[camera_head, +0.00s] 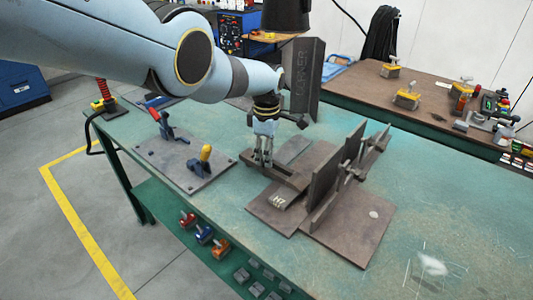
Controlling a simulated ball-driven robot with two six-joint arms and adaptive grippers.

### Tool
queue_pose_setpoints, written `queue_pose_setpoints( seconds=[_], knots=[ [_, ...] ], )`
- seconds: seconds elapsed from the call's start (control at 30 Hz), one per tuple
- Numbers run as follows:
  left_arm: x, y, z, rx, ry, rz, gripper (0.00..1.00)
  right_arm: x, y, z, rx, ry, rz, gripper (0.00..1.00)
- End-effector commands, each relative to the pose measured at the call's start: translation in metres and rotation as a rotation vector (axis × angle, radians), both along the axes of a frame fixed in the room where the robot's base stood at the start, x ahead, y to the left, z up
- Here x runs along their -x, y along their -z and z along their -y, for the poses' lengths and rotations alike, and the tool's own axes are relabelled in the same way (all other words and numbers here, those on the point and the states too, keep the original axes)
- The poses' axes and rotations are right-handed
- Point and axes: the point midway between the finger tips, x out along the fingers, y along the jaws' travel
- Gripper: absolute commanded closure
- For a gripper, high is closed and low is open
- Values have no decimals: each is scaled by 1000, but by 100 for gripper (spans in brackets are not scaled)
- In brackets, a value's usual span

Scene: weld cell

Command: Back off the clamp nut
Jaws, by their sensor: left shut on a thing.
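My left gripper (263,155) points down over the left end of a dark steel bar (278,175) on the bench. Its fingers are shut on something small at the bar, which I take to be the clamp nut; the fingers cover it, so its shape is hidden. Beside it stands a welded fixture of dark plates: an upright plate (338,170) on a flat base plate (360,230), with a screw clamp (362,160) at the upright's right side. My right gripper is not in view.
A grey plate (180,160) with a red-handled toggle clamp (165,125) and a yellow-handled one (204,158) lies to the left. A dark upright plate (305,75) stands behind the gripper.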

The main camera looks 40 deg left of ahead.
Motion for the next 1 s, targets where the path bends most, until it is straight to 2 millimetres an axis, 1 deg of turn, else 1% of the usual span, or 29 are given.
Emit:
queue_pose_setpoints(
  seconds=[0.37,0.4,0.53,0.83,1.0],
  knots=[
    [-1,-1,0,-1,-2,3,100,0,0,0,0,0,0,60],
    [-1,-1,0,-1,-2,3,66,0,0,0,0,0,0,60],
    [-1,-1,0,-1,-2,2,48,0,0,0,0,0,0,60],
    [0,-1,0,0,-1,1,48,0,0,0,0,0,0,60],
    [-2,-6,-1,-1,-1,3,48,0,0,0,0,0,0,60]
  ],
)
